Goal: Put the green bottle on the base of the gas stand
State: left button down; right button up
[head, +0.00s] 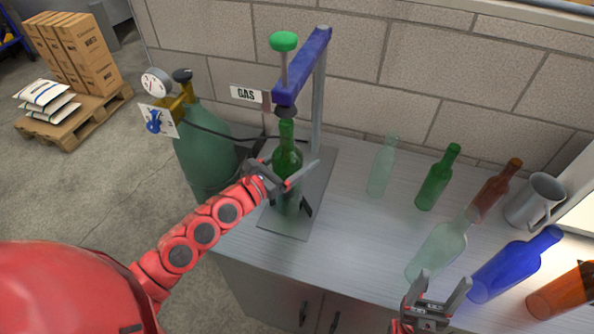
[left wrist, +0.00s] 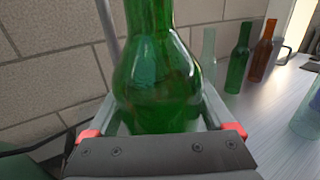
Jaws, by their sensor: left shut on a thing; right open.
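The green bottle (head: 288,160) is upright over the grey base plate of the gas stand (head: 270,222), under the stand's blue arm (head: 303,65). Its neck is just below the dark nozzle. My left gripper (head: 290,180) is shut on the green bottle; in the left wrist view the bottle (left wrist: 157,75) fills the space between the fingers. I cannot tell whether the bottle's bottom touches the base. My right gripper (head: 435,298) is open and empty near the bench's front edge.
Several bottles stand on the right of the bench: clear (head: 383,165), another green (head: 438,178), brown (head: 495,190), pale green (head: 437,248), blue (head: 515,265) and amber (head: 562,292). A grey mug (head: 535,200) stands at the back right. A green gas cylinder (head: 203,150) is left of the bench.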

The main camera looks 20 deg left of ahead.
pick_arm(q)
notch_tip(320, 180, down, 3)
jog(key=shift+f+b, duration=0.1)
jog(key=shift+b, duration=0.25)
jog(key=shift+f, duration=0.15)
grip_release()
jog(key=shift+s, duration=0.1)
